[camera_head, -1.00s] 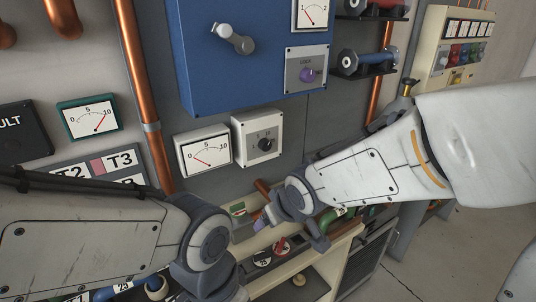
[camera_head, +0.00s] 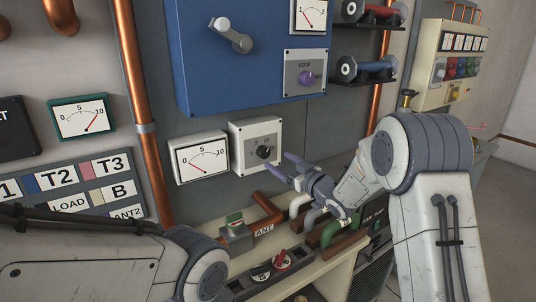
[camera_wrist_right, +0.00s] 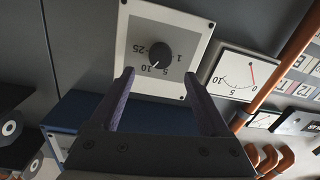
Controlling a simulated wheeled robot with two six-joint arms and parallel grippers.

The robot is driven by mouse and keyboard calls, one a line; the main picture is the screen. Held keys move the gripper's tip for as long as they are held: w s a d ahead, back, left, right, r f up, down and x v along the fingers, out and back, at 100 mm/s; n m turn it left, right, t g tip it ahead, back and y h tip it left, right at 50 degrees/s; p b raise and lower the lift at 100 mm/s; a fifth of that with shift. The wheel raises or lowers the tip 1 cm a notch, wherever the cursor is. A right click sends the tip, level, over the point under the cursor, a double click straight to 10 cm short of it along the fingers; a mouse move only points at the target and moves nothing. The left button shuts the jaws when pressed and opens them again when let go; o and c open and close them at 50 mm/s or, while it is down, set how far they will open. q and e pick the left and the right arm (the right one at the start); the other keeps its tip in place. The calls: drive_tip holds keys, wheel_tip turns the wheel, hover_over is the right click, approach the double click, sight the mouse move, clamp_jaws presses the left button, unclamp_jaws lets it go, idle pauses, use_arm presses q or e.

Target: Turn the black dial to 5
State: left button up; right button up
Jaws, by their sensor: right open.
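The black dial (camera_head: 264,152) sits on a square white panel (camera_head: 246,131) on the grey wall, below the blue cabinet. In the right wrist view the dial (camera_wrist_right: 160,54) appears upside down, with 1, 25, 5 and 10 printed around it; its white mark seems to be near the 10. My right gripper (camera_head: 276,160) is open in front of the panel. Its purple fingers (camera_wrist_right: 158,75) stand on either side below the dial in the wrist view, with nothing between them. My left arm shows at the lower left, but its gripper is out of view.
A white 0–10 gauge (camera_head: 199,158) is mounted left of the dial panel. The blue cabinet (camera_head: 238,75) is above, with a grey lever and a purple knob (camera_head: 306,78). Copper pipe (camera_head: 145,110) runs at the left. A cream console with pipes and a red knob (camera_head: 282,260) lies below.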

sight(266, 153)
drive_tip(key=p+x, duration=0.1)
drive_tip(key=x, duration=0.5)
drive_tip(key=shift+w+a, duration=0.2)
drive_tip(key=shift+w, duration=0.05)
clamp_jaws()
